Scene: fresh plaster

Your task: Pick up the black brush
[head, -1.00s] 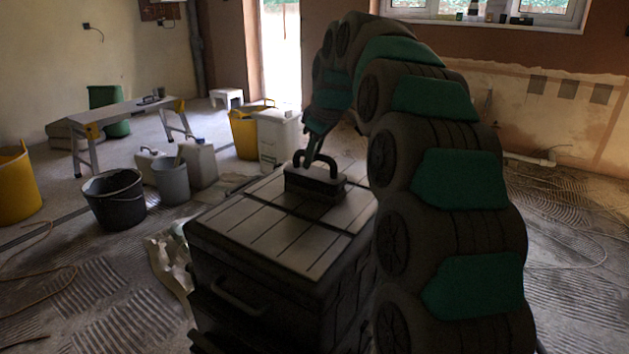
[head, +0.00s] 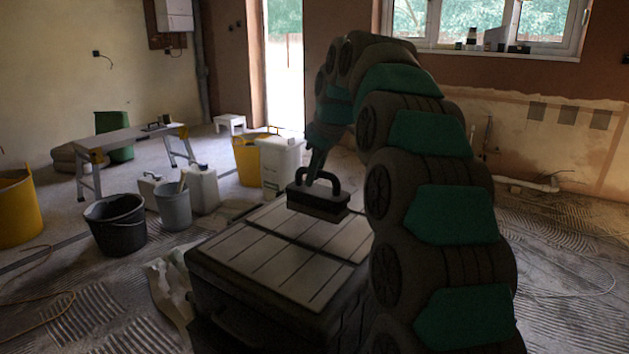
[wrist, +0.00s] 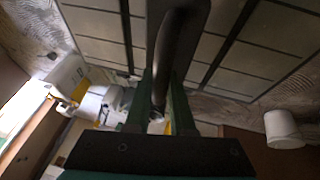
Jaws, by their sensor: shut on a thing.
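The black brush (head: 318,205) has a dark block body and a raised loop handle. In the head view it hangs level, seemingly a little above the panelled lid of a dark box (head: 270,262). My gripper (head: 318,170) comes down from above and is shut on the handle. In the wrist view the dark handle (wrist: 178,45) runs between my two green fingers (wrist: 160,105), with the lid's panels behind it. The brush's underside is hidden.
A white container (head: 280,165) and a yellow tub (head: 247,155) stand behind the box. A black bucket (head: 115,225), a grey bucket (head: 174,207) and white canisters (head: 203,190) stand to the left. The lid's front part is clear.

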